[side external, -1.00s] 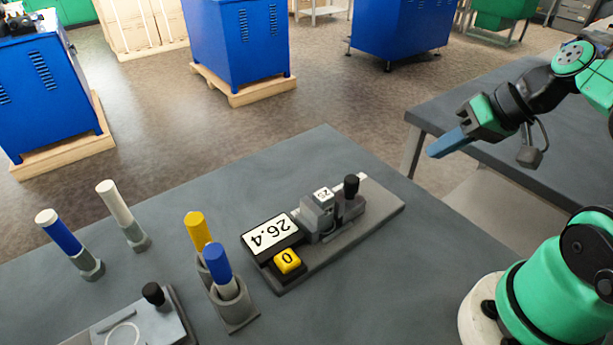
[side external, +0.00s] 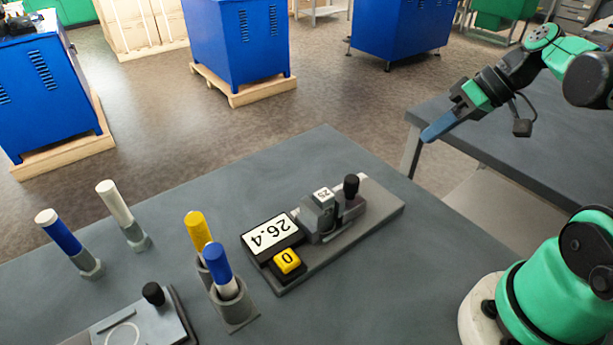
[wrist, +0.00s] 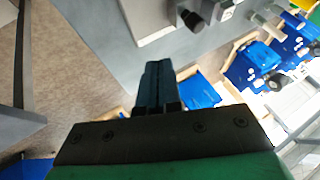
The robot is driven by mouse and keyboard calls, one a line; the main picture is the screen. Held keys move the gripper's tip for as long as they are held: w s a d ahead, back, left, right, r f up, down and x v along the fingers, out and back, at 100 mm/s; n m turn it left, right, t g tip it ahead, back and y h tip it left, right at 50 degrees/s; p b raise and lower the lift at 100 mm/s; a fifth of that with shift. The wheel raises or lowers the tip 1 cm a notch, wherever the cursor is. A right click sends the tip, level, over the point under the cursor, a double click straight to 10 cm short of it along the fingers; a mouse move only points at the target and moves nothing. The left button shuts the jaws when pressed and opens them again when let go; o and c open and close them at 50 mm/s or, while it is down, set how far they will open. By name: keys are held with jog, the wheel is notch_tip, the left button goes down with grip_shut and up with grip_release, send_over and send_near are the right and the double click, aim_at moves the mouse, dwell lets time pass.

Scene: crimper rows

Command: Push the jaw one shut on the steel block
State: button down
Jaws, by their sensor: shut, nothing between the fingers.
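The measuring fixture (side external: 378,213) is a long grey base on the near table. It carries a display reading 26.4 (side external: 274,237) and a yellow button marked 0 (side external: 287,261). A steel block (side external: 318,217) with a small white label stands beside the display. The sliding jaw, with a black knob (side external: 351,186), is right of the block; I cannot tell whether they touch. My gripper (side external: 427,136) is shut and empty, its blue fingers pointing down-left, in the air well above and right of the fixture. Its shut fingers also show in the wrist view (wrist: 158,68).
A blue and a yellow marker stand in a double holder (side external: 236,312) left of the fixture. Two more markers stand further left. Another knobbed device (side external: 145,325) lies at the lower left. A second table (side external: 510,140) is behind my gripper. The table right of the fixture is clear.

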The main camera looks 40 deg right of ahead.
aim_at(358, 180)
jog(key=x, duration=0.8)
jog(key=shift+w+a+f, duration=0.1)
jog(key=shift+a, duration=0.05)
jog(key=shift+w+a+f, duration=0.1)
jog(key=shift+w+a, duration=0.05)
jog(key=shift+a, duration=1.1)
jog(key=shift+w+a, duration=0.15)
jog(key=shift+a, duration=0.6)
jog(key=shift+w+a, duration=0.1)
jog(key=shift+a, duration=0.55)
jog(key=d, duration=0.4)
jog(key=shift+s+d, duration=0.3)
jog(key=shift+s, duration=0.05)
jog(key=v, duration=1)
